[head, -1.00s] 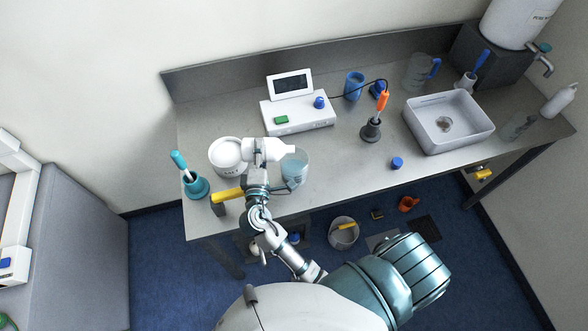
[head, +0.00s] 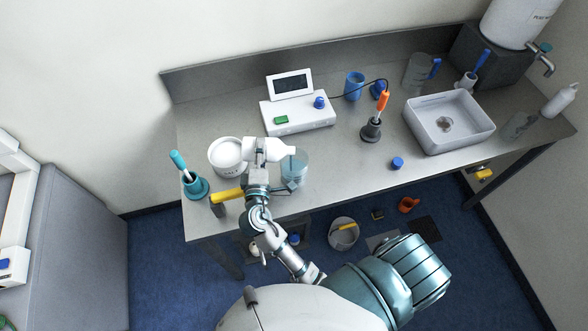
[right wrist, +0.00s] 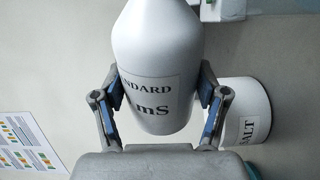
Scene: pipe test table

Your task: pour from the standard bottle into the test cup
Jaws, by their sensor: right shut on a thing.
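My right gripper (head: 257,172) is shut on the white standard bottle (head: 262,150). In the head view the bottle lies tilted well over, its narrow neck pointing right. The neck is over or beside the rim of the clear test cup (head: 294,170), which stands on the bench; I cannot tell the exact height. In the right wrist view the bottle (right wrist: 160,65) sits between both finger pads (right wrist: 160,98), its label partly readable. Whether liquid is flowing cannot be seen. My left gripper is not in view.
A white salt tub (head: 222,152) stands just left of the bottle; it also shows in the right wrist view (right wrist: 245,108). A meter (head: 298,112) stands behind, a teal brush holder (head: 195,187) at left.

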